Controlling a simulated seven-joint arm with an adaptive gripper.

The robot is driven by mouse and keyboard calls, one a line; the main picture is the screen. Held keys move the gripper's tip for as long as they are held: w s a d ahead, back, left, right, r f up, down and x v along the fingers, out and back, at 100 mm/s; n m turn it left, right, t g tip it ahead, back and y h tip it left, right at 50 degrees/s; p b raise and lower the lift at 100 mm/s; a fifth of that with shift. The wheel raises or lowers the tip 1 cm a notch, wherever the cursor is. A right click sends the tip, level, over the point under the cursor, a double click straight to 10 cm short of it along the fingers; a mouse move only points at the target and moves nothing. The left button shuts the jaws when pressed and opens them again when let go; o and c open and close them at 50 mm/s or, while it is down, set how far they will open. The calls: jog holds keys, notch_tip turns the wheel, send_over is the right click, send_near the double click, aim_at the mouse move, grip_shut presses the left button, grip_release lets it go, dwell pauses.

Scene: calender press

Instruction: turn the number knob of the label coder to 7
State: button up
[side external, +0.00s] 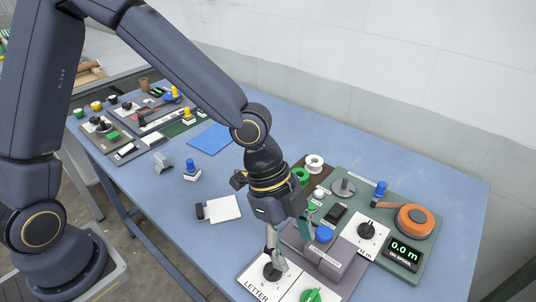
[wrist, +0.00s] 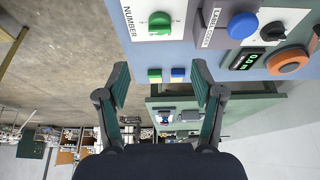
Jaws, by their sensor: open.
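The label coder (side external: 325,258) is a grey block with a blue button on top, at the front of the table; it also shows in the wrist view (wrist: 214,25). Its number knob (wrist: 160,22) is green and round, on a white plate marked NUMBER; in the side view the green knob (side external: 311,295) is cut by the bottom edge. The digit it points at is too small to read. A black knob (side external: 271,271) sits on the plate marked LETTER. My gripper (side external: 290,238) is open and empty above the coder. In the wrist view its fingers (wrist: 160,82) are apart, clear of the number knob.
Right of the coder, a green board holds an orange reel (side external: 416,219), a black dial (side external: 367,230) and a display reading 0.0 m (side external: 405,252). A white pad (side external: 222,209) and blue sheet (side external: 211,138) lie left. The table's middle is mostly clear.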

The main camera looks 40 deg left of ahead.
aim_at(310, 295)
jog(key=x, duration=1.3)
jog(key=shift+d+f, duration=0.1)
jog(key=shift+f, duration=0.1)
jog(key=c, duration=1.1)
jog(key=shift+c, duration=0.2)
jog(key=shift+n, duration=0.6)
jog(key=o, duration=1.1)
jog(key=shift+o, duration=0.2)
